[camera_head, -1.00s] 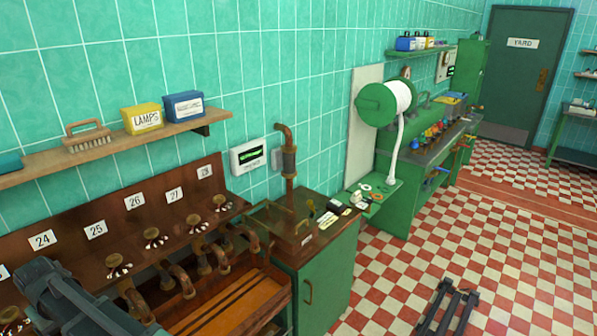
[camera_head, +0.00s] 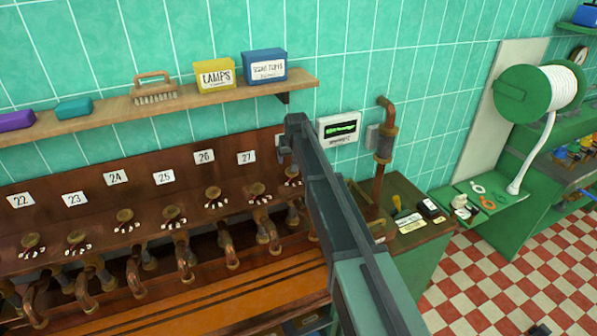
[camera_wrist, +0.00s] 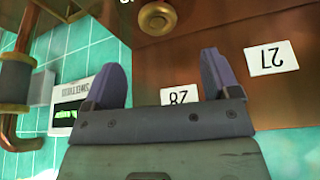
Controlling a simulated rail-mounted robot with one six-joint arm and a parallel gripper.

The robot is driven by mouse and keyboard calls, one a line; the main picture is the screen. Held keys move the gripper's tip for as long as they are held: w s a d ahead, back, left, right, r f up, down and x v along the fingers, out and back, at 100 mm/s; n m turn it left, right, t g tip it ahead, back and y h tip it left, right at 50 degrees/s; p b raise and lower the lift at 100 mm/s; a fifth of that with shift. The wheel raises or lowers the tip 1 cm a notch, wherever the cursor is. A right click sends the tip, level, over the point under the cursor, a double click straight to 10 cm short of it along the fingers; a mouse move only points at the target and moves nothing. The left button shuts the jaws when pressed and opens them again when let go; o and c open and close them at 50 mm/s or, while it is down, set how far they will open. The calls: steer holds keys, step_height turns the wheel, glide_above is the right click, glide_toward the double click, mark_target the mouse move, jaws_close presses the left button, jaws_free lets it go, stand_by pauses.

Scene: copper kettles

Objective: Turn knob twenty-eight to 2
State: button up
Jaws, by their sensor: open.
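Knob twenty-eight (camera_wrist: 168,18) is a round brass knob on the brown wooden panel, at the top of the wrist view, which is upside down. It shows partly beside my arm in the camera_head view (camera_head: 292,177). Its white label 28 (camera_wrist: 176,96) is partly covered by my gripper in the wrist view. My gripper (camera_wrist: 162,65) is open and empty, with its two purple-grey fingers apart in front of the panel. The knob lies beyond the fingertips, not between them. Its pointer and scale are too unclear to read.
Knob 27 (camera_head: 257,190) stands just left of knob twenty-eight, under label 27 (camera_head: 246,157). More numbered knobs and copper pipes (camera_head: 182,255) run along the panel. A shelf (camera_head: 150,108) hangs above. A vertical copper pipe (camera_head: 384,145) and a small display (camera_head: 340,128) stand right.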

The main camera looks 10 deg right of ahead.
mark_target(292, 173)
steer(key=b+x, duration=0.7)
steer(key=x, duration=0.2)
steer(key=shift+d+f, duration=0.1)
steer(key=shift+c, duration=0.2)
steer(key=c, duration=0.9)
